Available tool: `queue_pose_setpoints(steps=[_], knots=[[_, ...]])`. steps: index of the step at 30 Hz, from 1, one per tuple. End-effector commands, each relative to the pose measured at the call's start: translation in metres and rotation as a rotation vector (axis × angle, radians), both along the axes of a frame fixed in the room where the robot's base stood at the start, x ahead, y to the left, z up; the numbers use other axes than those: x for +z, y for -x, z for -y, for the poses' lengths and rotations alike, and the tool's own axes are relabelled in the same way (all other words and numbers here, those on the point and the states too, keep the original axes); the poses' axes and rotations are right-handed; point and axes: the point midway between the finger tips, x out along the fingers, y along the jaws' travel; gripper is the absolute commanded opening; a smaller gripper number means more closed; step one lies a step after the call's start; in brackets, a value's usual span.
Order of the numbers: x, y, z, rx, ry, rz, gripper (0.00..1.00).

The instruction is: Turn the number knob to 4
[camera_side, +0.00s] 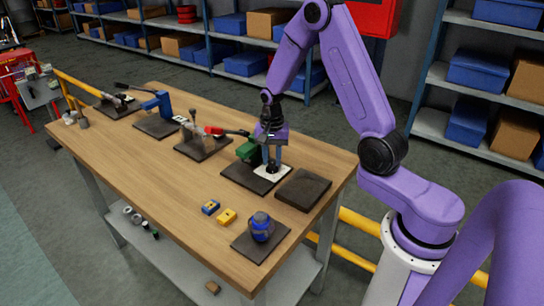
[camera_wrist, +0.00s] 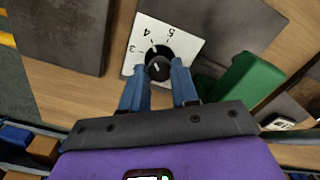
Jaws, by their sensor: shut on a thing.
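The number knob (camera_wrist: 158,68) is round and black, on a white dial plate (camera_wrist: 190,42). The numerals 3, 4 and 5 show along the plate's far side in the wrist view; other numerals are hidden or out of frame. I cannot tell for certain which numeral the knob points to. My gripper (camera_wrist: 161,80) has its two blue fingers on either side of the knob, shut on it. In the side view my gripper (camera_side: 271,160) points straight down over the white dial plate (camera_side: 270,174), and the knob is hidden between the fingers.
A green part (camera_side: 247,151) stands close beside my gripper. A dark flat block (camera_side: 303,189) lies to the right. A blue round part (camera_side: 262,226) on a dark plate and small blue and yellow blocks (camera_side: 227,216) are nearer. The middle of the wooden table (camera_side: 150,175) is clear.

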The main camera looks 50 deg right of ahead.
Motion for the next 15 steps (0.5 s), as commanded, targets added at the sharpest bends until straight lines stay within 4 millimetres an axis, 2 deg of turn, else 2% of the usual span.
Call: queue_pose_setpoints(steps=[1, 2, 3, 4, 15], knots=[[0.0006, -0.0002, 0.0000, 0.001, 0.000, 0.001, 0.00], [0.0006, -0.0002, 0.0000, 0.001, 0.000, 0.001, 0.35], [0.0005, -0.0002, 0.0000, 0.001, 0.001, 0.001, 0.48], [0.0005, -0.0003, 0.0001, 0.001, 0.001, 0.001, 0.54], [0.0036, -0.0006, 0.0001, 0.001, 0.000, 0.001, 0.54]])
